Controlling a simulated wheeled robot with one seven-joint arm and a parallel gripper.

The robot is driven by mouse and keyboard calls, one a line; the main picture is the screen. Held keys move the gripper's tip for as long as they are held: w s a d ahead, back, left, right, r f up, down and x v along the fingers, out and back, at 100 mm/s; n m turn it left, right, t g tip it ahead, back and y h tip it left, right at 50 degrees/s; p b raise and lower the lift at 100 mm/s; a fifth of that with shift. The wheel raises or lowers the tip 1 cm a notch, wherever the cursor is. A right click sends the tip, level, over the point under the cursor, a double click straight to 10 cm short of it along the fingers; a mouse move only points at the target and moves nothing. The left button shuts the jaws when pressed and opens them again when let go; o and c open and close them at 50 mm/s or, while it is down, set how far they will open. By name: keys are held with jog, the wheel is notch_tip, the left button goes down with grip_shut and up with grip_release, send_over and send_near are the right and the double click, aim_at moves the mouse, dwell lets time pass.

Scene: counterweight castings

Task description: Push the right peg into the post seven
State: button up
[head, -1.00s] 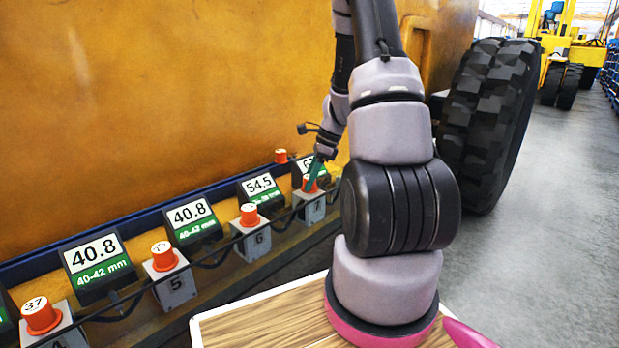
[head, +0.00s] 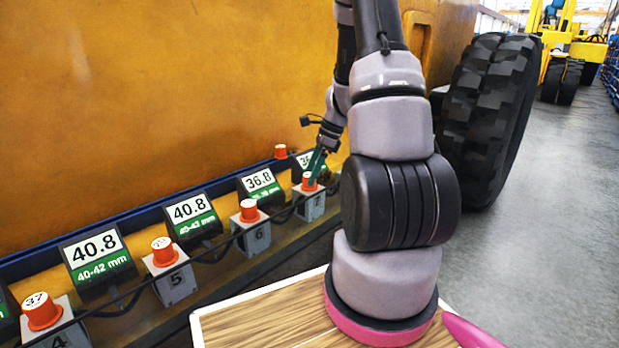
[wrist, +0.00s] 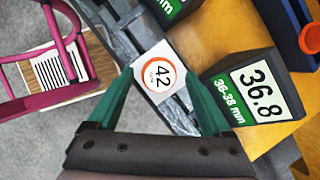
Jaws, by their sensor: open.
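Post seven (head: 308,204) is a grey block at the right end of the row in the head view. An orange peg (head: 309,182) stands upright in it, with part of its body showing above the block. In the wrist view the peg's white top with an orange ring reads 42 (wrist: 160,76). My gripper (head: 314,168) is over this peg with its teal fingers apart. In the wrist view the open fingers are on either side of the peg top, and I cannot tell whether they touch it.
Posts six (head: 251,236), five (head: 173,279) and four also hold orange pegs. A display reading 36.8 (wrist: 257,88) stands beside post seven. A loose-standing orange peg (head: 280,152) is on the blue rail. A black cable (head: 213,257) runs along the posts. A large tyre (head: 490,115) stands to the right.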

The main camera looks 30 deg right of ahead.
jog(key=v, duration=0.8)
jog(key=shift+r, duration=0.35)
jog(key=s+a+r+n+t+h, duration=0.1)
jog(key=s+a+r+n, duration=0.3)
jog(key=r, duration=0.3)
jog(key=s+a+r+n+t, duration=0.1)
jog(key=s+a+r+n, duration=0.1)
jog(key=a+r+n, duration=0.4)
jog(key=s+a+r+n+t, duration=0.1)
jog(key=s+a+r+n, duration=0.2)
jog(key=s, duration=0.3)
jog(key=s+a+r+n+t+h, duration=0.1)
jog(key=s+a+r+n+t, duration=0.1)
jog(key=s+a+r+n, duration=0.2)
jog(key=shift+s+r+n, duration=0.6)
jog(key=shift+s+r, duration=0.35)
jog(key=shift+s, duration=0.1)
